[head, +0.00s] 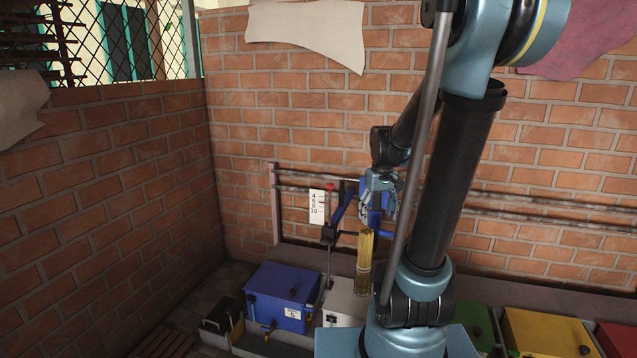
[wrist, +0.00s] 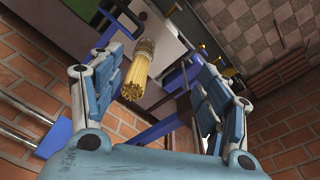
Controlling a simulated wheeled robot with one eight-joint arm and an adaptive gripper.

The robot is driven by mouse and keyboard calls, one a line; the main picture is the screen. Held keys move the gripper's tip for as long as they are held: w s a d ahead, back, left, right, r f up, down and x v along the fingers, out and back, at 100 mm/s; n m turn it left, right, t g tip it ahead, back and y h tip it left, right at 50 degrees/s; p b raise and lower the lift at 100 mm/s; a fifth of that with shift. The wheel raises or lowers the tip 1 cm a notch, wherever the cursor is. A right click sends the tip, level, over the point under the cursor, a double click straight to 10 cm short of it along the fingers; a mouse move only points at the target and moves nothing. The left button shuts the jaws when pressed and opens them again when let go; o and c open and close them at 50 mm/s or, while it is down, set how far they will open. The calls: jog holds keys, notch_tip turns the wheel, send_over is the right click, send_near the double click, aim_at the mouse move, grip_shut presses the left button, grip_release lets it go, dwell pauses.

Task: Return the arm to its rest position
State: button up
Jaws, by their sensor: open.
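My gripper (head: 380,193) is raised in front of the brick wall, at the end of my bent arm. In the wrist view its two blue-grey fingers (wrist: 152,62) are spread wide with nothing clasped between them. A bundle of yellow incense sticks (head: 364,248) stands upright below my gripper in the head view, its lower part in a clear or grey holder. In the wrist view the bundle (wrist: 134,80) shows between the fingers but farther off, apart from them. A blue extruder frame (head: 343,208) is just behind and left of my gripper, partly hidden by it.
A blue box (head: 283,293) and a white box (head: 345,300) stand below. A yellow box (head: 548,333) is at the lower right. Pipes (head: 545,215) run along the wall. A numbered card (head: 317,206) hangs beside the extruder. Open air lies left of my arm.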

jog(key=s+f+m+t, duration=0.1)
jog(key=s+f, duration=0.3)
jog(key=s, duration=1.5)
jog(key=shift+f+m, duration=0.2)
jog(key=shift+m, duration=0.7)
jog(key=shift+d, duration=0.1)
jog(key=shift+c, duration=0.6)
